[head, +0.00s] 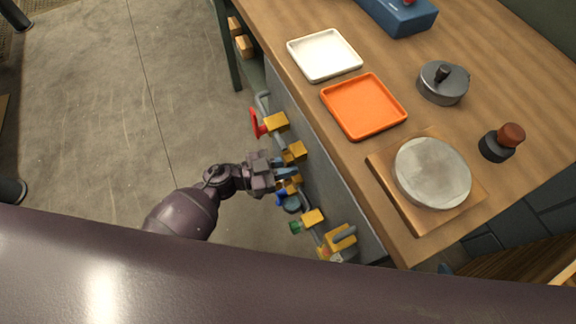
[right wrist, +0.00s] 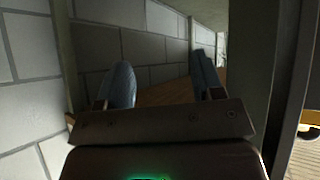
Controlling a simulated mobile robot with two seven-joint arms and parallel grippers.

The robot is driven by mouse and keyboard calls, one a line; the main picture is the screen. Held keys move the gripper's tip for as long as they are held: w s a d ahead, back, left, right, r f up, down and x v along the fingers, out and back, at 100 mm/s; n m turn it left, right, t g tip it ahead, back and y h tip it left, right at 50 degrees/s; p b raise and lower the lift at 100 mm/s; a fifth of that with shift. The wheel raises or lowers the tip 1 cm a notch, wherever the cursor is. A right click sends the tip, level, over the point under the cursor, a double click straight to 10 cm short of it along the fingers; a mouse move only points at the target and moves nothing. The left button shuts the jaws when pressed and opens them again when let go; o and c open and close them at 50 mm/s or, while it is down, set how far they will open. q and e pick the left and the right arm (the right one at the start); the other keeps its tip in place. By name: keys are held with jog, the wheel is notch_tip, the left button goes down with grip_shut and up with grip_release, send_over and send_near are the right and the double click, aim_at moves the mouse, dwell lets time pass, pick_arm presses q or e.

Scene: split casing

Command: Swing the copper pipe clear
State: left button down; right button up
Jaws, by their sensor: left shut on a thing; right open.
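My left gripper (head: 284,170) reaches in from the left in the head view, at a run of grey pipe (head: 262,101) along the bench's side. It is shut on a small part of that run. The fingers hide most of this part. I cannot make out a copper-coloured pipe for certain. Yellow blocks (head: 276,122) sit along the run, with a red handle (head: 256,124), a blue handle (head: 281,199) and a green one (head: 296,227). My right gripper (right wrist: 163,82) is open and empty in the right wrist view, its two blue-grey fingers apart; the head view does not show it.
On the wooden bench (head: 290,38) are a white tray (head: 325,54), an orange tray (head: 363,105), a grey lidded part (head: 443,83), a round metal disc (head: 431,172) on a board and a red-topped knob (head: 510,136). A block wall (right wrist: 30,90) is near my right gripper.

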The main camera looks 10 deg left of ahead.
pick_arm(q)
jog(key=shift+w+a+r+m+p, duration=0.3)
jog(key=shift+w+m+p, duration=0.15)
jog(key=shift+m, duration=0.45)
jog(key=shift+w+a+m+y+p, duration=0.2)
jog(key=shift+w+m+y+p, duration=0.15)
jog(key=shift+m, duration=0.45)
jog(key=shift+w+a+m, duration=0.15)
jog(key=shift+w+m, duration=0.05)
jog(key=shift+m, duration=0.4)
pick_arm(e)
jog(key=shift+w+a+r, duration=0.1)
jog(key=shift+w+r, duration=0.05)
jog(key=shift+r, duration=0.35)
jog(key=shift+w+a+r, duration=0.1)
jog(key=shift+r, duration=0.35)
pick_arm(q)
jog(key=c, duration=1.1)
grip_release()
pick_arm(e)
jog(key=shift+d+r, duration=0.1)
pick_arm(q)
jog(key=p+v, duration=0.1)
jog(key=v, duration=1)
pick_arm(e)
jog(key=shift+r, duration=0.45)
